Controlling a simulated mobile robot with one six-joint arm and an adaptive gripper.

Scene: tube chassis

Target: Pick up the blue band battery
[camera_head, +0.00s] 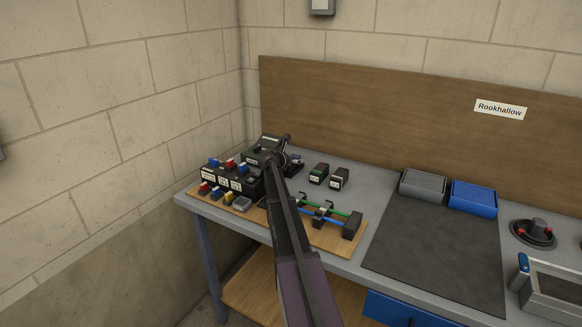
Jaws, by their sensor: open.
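I cannot make out for certain which thing is the blue band battery. Two small dark blocks stand on the grey bench top, one with a green top (319,174) and one with a pale label (339,179). I see no clear blue band on either. My arm reaches over the bench from below, and my gripper (292,160) is at its far end, left of these blocks. It is small and dark here; it is open, and nothing shows held in it. My arm hides part of the bench behind it.
At left are black units with red and blue parts (229,180). A wooden board (337,236) carries a green and a blue rod. Grey (422,185) and blue (474,197) bins sit behind a clear dark mat (430,246). A wooden panel (380,105) backs the bench.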

